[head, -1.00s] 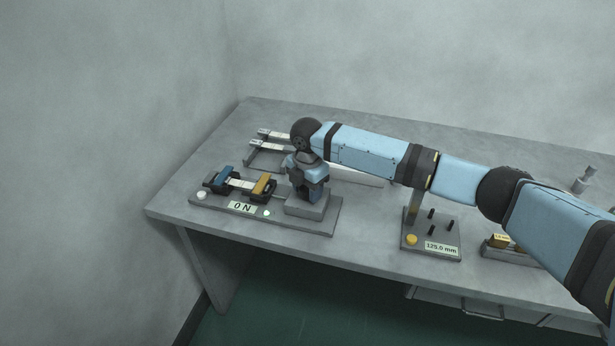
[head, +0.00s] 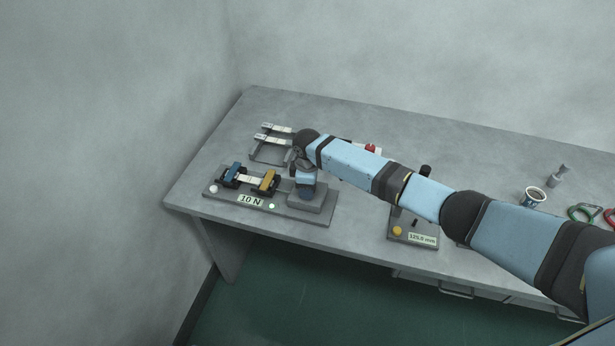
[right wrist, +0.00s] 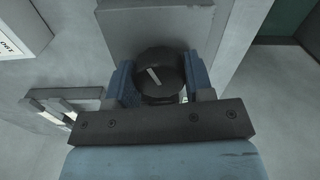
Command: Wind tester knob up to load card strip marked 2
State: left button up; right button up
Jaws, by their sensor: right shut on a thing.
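The tester (head: 321,217) is a grey plate near the table's front left. Its display (head: 251,200) reads 10 N. A pale card strip (head: 247,179) spans between a blue clamp (head: 231,172) and a yellow clamp (head: 268,181); any mark on it is too small to read. In the right wrist view, the black round knob (right wrist: 160,75) with a white pointer line sits between the blue fingers of my right gripper (right wrist: 160,86), which is shut on it. In the head view my right gripper (head: 306,184) reaches down over the tester's right end. My left gripper is not in view.
A rack (head: 268,154) with pale strips stands just behind the tester. A gauge stand (head: 412,228) reading about 125 mm is at right. A cup (head: 535,196) and a green-handled tool (head: 582,212) lie farther right. My arm crosses over the table.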

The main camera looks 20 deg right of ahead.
jog(key=shift+r+m+p, duration=0.25)
jog(key=shift+m+p, duration=0.55)
jog(key=shift+m, duration=0.1)
jog(key=shift+m+p, duration=0.7)
jog(key=shift+m, duration=0.2)
jog(key=shift+f+m+p, duration=0.1)
jog(key=shift+m+p, duration=0.4)
jog(key=shift+m, duration=0.2)
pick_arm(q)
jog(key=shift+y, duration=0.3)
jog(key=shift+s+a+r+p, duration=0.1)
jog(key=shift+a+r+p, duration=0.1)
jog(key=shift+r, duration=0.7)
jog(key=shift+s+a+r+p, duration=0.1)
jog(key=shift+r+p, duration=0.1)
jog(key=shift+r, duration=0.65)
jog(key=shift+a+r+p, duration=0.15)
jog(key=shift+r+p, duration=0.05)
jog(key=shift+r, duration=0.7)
pick_arm(e)
jog(key=shift+f+m, duration=0.1)
jog(key=shift+m, duration=0.9)
jog(key=o, duration=0.7)
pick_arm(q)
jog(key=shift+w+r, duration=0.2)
pick_arm(e)
jog(key=shift+o, duration=1.1)
